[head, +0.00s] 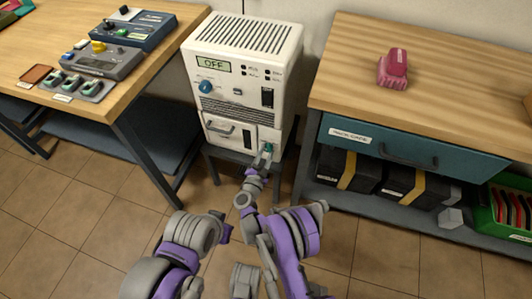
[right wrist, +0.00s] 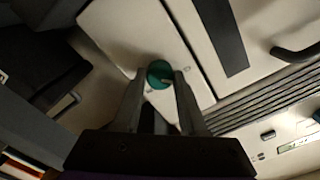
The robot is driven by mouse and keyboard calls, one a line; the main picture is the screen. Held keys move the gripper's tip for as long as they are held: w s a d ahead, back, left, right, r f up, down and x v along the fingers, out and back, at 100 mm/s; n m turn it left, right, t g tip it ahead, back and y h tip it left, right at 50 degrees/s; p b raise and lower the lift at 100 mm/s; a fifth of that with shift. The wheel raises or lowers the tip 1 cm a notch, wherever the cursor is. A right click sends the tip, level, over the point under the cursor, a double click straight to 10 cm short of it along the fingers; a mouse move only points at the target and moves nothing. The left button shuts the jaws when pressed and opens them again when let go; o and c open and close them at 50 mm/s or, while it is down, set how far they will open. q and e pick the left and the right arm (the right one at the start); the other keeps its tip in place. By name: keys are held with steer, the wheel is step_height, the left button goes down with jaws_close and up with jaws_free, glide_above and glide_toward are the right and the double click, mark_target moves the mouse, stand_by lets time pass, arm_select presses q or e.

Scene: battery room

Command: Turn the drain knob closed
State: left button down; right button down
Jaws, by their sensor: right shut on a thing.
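The drain knob (head: 269,147) is a small teal-green dial low on the right of the white cabinet unit (head: 244,101). My right gripper (head: 264,157) reaches up to it and is shut on it. In the right wrist view the teal knob (right wrist: 158,72) sits between the tips of my two grey fingers (right wrist: 158,82), with a pale pointer mark near the right finger. The fingers partly hide the knob's sides. My left arm shows at the lower left of the head view, but its gripper is not in view.
The unit has an OFF display (head: 214,65), a blue knob (head: 205,87) and a drawer handle (head: 219,127). A wooden bench (head: 172,72) with control boxes stands left. A wooden counter (head: 440,75) with a pink object (head: 393,69) stands right. The tiled floor in front is clear.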

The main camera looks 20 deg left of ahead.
stand_by(0.4)
steer(key=shift+c, duration=2.2)
jaws_free()
steer(key=shift+s, duration=0.15)
steer(key=s+p, duration=0.1)
steer(key=s, duration=0.9)
steer(key=shift+s+a+p, duration=0.15)
steer(key=shift+s+p, duration=0.15)
steer(key=shift+p, duration=0.1)
